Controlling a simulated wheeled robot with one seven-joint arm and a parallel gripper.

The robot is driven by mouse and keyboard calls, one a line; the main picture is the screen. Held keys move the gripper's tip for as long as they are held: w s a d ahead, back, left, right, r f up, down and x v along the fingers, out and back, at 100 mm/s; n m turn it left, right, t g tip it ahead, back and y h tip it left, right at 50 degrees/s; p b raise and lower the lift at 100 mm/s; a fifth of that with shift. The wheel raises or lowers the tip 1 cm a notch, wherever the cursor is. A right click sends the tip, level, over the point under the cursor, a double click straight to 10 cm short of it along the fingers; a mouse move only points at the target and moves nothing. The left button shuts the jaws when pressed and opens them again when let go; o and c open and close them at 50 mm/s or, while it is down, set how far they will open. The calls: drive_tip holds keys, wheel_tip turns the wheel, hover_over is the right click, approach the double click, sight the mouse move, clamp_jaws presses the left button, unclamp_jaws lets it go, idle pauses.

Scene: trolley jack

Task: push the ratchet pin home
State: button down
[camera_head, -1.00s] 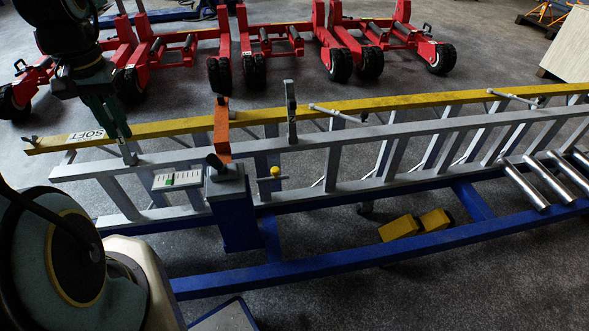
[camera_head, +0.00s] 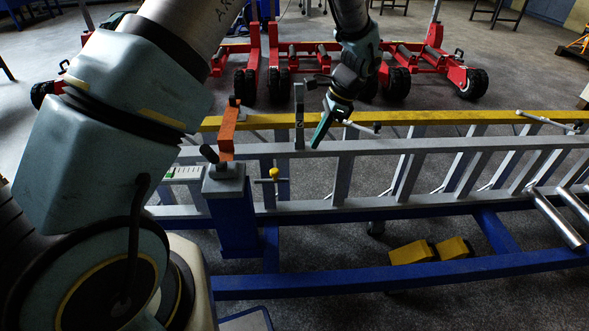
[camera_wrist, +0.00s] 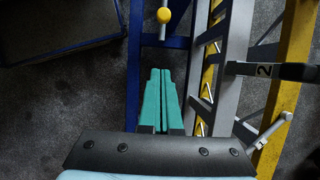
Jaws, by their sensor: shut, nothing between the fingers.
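The likely ratchet pin is a thin grey bar with a yellow ball knob (camera_head: 274,173), sticking out to the right of the blue post (camera_head: 237,222). The same yellow knob (camera_wrist: 163,14) shows at the top of the wrist view, with its grey bar (camera_wrist: 162,32) beside it. I cannot tell how deep the pin sits. My gripper (camera_head: 317,143) has green fingers, shut and empty, to the right of the knob and higher in the picture. In the wrist view my gripper (camera_wrist: 160,72) points towards the knob, with a gap between them.
An orange lever (camera_head: 227,132) stands on the post. A grey upright (camera_head: 299,118) rises close left of my gripper. The yellow and grey ladder rails (camera_head: 440,150) run across behind the post. Yellow blocks (camera_head: 410,252) lie below. Red wheeled frames (camera_head: 466,83) stand behind.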

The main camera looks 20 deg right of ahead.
sight(271, 171)
drive_tip(key=shift+w+a+f+p, duration=0.3)
drive_tip(key=shift+w+a+f, duration=0.1)
drive_tip(key=shift+a+f, duration=1)
drive_tip(key=shift+w+a+f+p, duration=0.25)
drive_tip(key=shift+w+a+f, duration=0.15)
drive_tip(key=shift+a+f, duration=1)
drive_tip(key=shift+w+a+f+p, duration=0.35)
drive_tip(key=shift+a+f, duration=0.6)
drive_tip(key=shift+f, duration=0.9)
drive_tip(key=shift+w+a, duration=0.2)
drive_tip(key=shift+a, duration=0.45)
drive_tip(key=shift+w+a, duration=0.25)
drive_tip(key=shift+a, duration=0.45)
drive_tip(key=shift+w+a, duration=0.2)
drive_tip(key=shift+a, duration=0.45)
drive_tip(key=shift+d, duration=0.1)
